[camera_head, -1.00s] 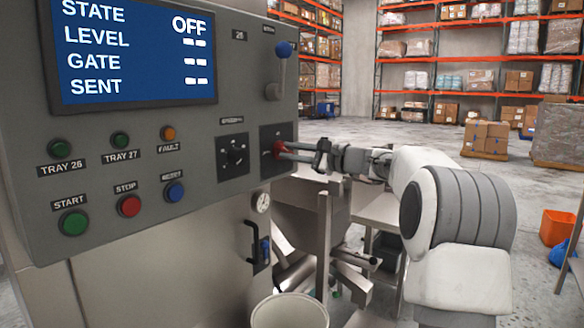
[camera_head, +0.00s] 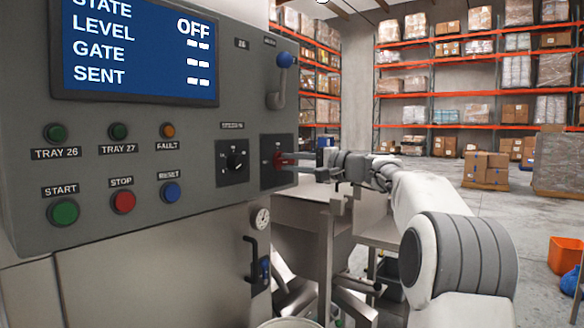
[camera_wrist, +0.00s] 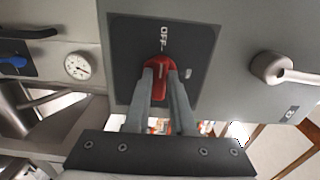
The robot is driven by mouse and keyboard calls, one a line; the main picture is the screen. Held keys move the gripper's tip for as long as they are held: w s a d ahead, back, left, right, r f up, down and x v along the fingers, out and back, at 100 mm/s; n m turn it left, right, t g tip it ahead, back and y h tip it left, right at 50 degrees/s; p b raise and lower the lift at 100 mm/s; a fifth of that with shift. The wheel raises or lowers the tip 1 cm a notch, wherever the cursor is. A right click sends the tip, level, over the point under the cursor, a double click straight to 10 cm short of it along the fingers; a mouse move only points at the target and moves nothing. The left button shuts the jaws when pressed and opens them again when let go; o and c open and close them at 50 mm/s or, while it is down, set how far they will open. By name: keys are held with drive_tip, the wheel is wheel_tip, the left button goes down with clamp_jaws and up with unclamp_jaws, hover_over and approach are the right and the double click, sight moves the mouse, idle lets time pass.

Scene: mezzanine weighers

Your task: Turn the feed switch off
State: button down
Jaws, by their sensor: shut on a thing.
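The feed switch is a red rotary handle (camera_head: 279,159) on a dark square plate at the right end of the grey control panel. In the wrist view the red handle (camera_wrist: 159,72) points at the word OFF on its plate (camera_wrist: 194,45). My gripper (camera_head: 290,160) reaches it from the right. Its two fingers (camera_wrist: 161,78) are closed on the handle, one on each side. The display (camera_head: 140,50) reads STATE OFF, with dashes for LEVEL, GATE and SENT.
A black selector knob (camera_head: 235,160) sits just left of the switch. A blue-knobbed lever (camera_head: 283,75) is above it. Push buttons, including a red STOP (camera_head: 123,202), line the panel's left. A steel hopper (camera_head: 300,212) stands below my arm.

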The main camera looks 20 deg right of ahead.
idle(0.4)
drive_tip(key=c, duration=0.8)
unclamp_jaws()
drive_tip(key=shift+o, duration=0.2)
drive_tip(key=shift+s, duration=0.1)
drive_tip(key=v, duration=1.7)
drive_tip(key=shift+p, duration=0.35)
drive_tip(key=shift+s+d, duration=0.1)
drive_tip(key=shift+s, duration=0.05)
